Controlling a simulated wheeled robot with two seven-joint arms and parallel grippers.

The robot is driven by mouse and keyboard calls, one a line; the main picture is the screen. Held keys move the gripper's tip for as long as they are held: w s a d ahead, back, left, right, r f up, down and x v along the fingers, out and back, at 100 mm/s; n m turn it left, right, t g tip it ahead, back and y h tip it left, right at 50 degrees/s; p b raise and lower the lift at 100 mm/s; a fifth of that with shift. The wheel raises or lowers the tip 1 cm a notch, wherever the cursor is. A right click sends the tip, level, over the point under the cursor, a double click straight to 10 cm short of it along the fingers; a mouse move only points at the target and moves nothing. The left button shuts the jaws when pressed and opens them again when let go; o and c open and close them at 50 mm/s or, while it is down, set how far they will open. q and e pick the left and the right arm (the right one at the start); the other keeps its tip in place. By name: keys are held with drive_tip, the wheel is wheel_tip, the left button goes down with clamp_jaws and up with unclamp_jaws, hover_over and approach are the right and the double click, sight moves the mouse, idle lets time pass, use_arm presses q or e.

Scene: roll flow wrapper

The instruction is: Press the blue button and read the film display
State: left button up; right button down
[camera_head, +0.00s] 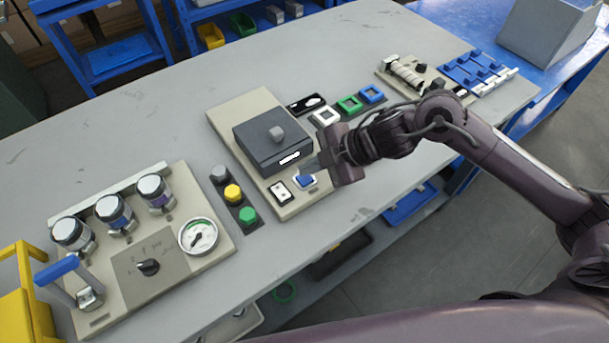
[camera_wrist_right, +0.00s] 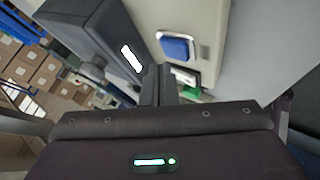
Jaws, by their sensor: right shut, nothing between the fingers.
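The blue button (camera_head: 306,180) sits in a pale frame at the front of the beige middle panel (camera_head: 290,208). In the right wrist view the blue button (camera_wrist_right: 177,47) is unpressed-looking but its depth is hard to judge. A dark grey box (camera_head: 262,138) on the panel carries a small lit white display (camera_head: 289,158), also in the wrist view (camera_wrist_right: 131,58); its text is unreadable. My right gripper (camera_head: 311,168) is shut and empty, just above and beside the blue button; a gap shows in the wrist view. My left gripper is out of view.
A beige panel with several silver-capped knobs and a gauge (camera_head: 198,237) stands at left. Grey, yellow and green buttons (camera_head: 233,193) lie between the panels. A black strip with a small display (camera_head: 306,104) and framed switches is behind. The table's front edge is close.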

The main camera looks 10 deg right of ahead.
sight(310, 178)
drive_tip(key=shift+f, duration=0.2)
drive_tip(key=shift+f, duration=0.25)
drive_tip(key=shift+f+b, duration=0.45)
drive_tip(key=shift+f, duration=0.05)
idle(0.5)
drive_tip(key=shift+r, duration=0.1)
drive_tip(key=shift+r+p, duration=0.8)
drive_tip(key=shift+p, duration=0.1)
wheel_tip(310, 178, up, 5)
drive_tip(key=p, duration=0.5)
drive_tip(key=shift+r, duration=0.1)
